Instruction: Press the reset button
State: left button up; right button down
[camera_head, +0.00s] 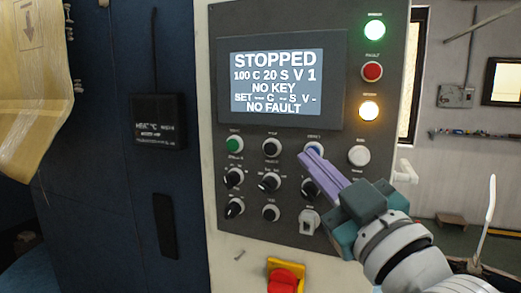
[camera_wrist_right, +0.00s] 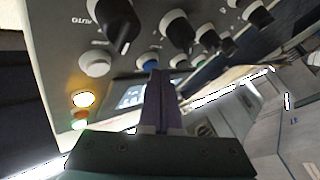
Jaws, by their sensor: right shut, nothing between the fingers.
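The control panel (camera_head: 340,190) carries a row of push buttons under its screen. A blue button (camera_head: 314,147) sits in this row with a small label above it, too blurred to read for sure as reset. My right gripper (camera_head: 307,158) is shut and empty, its purple fingers pointing at the panel. Its fingertips are at the lower edge of the blue button and partly cover it. In the right wrist view, the blue button (camera_wrist_right: 150,64) shows just beyond the fingertips (camera_wrist_right: 155,73). I cannot tell whether they touch. My left gripper is not in view.
The screen (camera_head: 276,80) reads STOPPED, NO KEY and NO FAULT. A green button (camera_head: 235,144), a black button (camera_head: 272,147) and a white button (camera_head: 359,156) share the row. Several black knobs (camera_head: 269,182) sit below. A red knob (camera_head: 284,281) on yellow is lower down.

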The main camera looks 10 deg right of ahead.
jog(key=shift+s+a, duration=0.3)
jog(key=shift+s, duration=0.15)
jog(key=shift+s+a+p, duration=0.65)
jog(key=shift+s+a, duration=0.05)
jog(key=shift+s, duration=0.35)
jog(key=shift+s+a+p, duration=0.65)
jog(key=shift+s+a, duration=0.05)
jog(key=shift+s, duration=0.35)
